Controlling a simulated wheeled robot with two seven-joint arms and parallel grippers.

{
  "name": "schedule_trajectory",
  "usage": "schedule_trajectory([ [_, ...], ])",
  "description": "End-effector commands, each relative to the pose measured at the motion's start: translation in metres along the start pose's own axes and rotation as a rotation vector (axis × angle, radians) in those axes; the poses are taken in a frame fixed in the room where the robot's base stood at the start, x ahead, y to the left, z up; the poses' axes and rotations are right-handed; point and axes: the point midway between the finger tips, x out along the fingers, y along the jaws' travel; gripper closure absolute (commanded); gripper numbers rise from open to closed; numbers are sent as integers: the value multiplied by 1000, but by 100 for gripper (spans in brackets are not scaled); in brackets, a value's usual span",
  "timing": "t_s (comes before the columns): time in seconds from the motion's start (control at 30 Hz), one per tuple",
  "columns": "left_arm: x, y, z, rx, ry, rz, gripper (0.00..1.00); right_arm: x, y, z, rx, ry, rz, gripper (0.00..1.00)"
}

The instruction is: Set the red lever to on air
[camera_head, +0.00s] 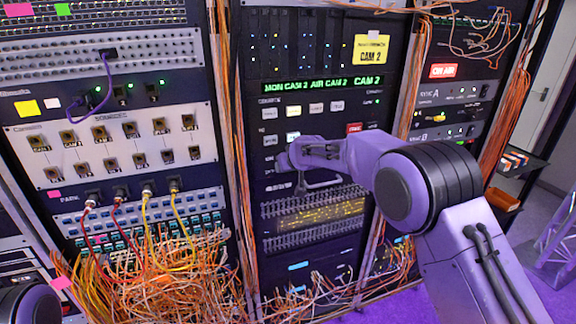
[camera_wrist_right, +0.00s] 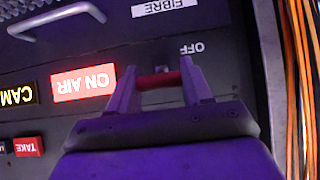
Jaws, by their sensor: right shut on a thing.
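The red lever (camera_wrist_right: 160,81) shows in the right wrist view as a short red bar between the fingers of my right gripper (camera_wrist_right: 160,84), which is shut on it. The lit red ON AIR label (camera_wrist_right: 83,83) is left of the gripper and the OFF label (camera_wrist_right: 192,48) is just beyond the right finger; the view is upside down. Which setting the lever is at cannot be told. In the head view my right gripper (camera_head: 284,161) is at the middle rack's panel and its arm hides the lever. My left gripper is out of view.
A red TAKE button (camera_wrist_right: 27,147) is close to the right gripper in the wrist view. A metal handle (camera_wrist_right: 60,18) juts from the panel. Orange cables (camera_head: 240,150) hang beside the middle rack, and a cable tangle (camera_head: 180,280) lies at the lower left.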

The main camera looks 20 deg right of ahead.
Motion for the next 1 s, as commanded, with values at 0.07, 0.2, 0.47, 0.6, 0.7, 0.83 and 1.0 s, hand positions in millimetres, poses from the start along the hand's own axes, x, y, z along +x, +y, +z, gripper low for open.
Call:
schedule_trajectory([
  [0.07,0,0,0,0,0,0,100,0,0,-3,1,-16,1,81],
  [0.2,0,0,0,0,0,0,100,-1,0,-3,0,-38,0,81],
  [0.47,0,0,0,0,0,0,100,-1,0,-4,1,-43,0,81],
  [0.6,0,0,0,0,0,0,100,-1,0,-4,1,-42,0,81],
  [0.7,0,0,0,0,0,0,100,-1,0,-4,0,-42,0,30],
  [0.83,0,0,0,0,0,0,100,-1,0,-4,0,-43,0,30],
  [1.0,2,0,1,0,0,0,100,-2,0,-3,0,-44,0,30],
])
